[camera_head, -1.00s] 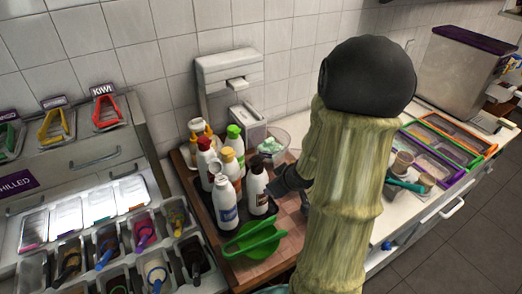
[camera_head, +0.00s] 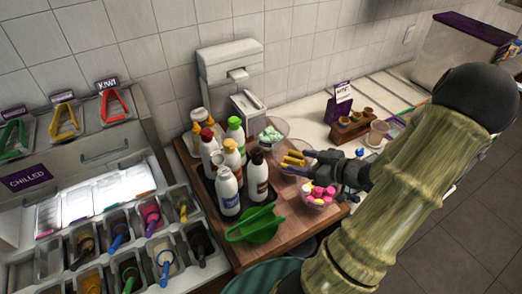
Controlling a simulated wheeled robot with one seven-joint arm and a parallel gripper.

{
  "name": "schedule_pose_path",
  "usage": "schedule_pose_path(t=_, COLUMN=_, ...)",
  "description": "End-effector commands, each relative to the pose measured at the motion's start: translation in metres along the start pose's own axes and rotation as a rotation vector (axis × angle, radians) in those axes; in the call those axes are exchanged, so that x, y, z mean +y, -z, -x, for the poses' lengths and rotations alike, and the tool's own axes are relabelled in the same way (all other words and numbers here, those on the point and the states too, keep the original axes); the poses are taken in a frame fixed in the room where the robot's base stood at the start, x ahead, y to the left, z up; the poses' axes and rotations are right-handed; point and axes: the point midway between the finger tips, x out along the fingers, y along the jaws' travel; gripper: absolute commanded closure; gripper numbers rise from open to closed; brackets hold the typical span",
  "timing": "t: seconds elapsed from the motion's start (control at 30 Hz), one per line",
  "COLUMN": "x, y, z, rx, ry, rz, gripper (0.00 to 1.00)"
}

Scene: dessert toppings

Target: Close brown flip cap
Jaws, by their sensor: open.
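The white bottle with a brown label (camera_head: 257,182) stands upright at the right of the bottle group, on a dark tray on the wooden board. Its dark brown cap (camera_head: 257,157) is on top; whether the flip lid is fully down is too small to tell. My gripper (camera_head: 308,163) is open and empty, to the right of this bottle and apart from it. Its fingers point left, over the bowls at the board's right side.
Bottles with red, yellow and green caps (camera_head: 235,123) crowd left of the brown-capped one. A green scoop (camera_head: 257,226) lies in front. Bowls of pink pieces (camera_head: 319,196), yellow sticks (camera_head: 293,158) and pale green pieces (camera_head: 270,135) stand right and behind. Topping bins are at left.

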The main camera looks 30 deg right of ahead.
Motion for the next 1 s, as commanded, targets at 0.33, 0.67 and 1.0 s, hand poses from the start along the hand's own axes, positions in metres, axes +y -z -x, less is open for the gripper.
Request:
schedule_pose_path(t=0.33, x=-0.001, y=0.001, z=-0.028, rx=0.0, ry=0.004, rz=-0.001, gripper=0.39)
schedule_pose_path(t=0.67, x=-0.001, y=0.002, z=-0.086, rx=0.0, ry=0.004, rz=-0.002, gripper=0.39)
schedule_pose_path(t=1.0, x=-0.002, y=0.002, z=-0.143, rx=-0.001, ry=0.004, rz=-0.002, gripper=0.39)
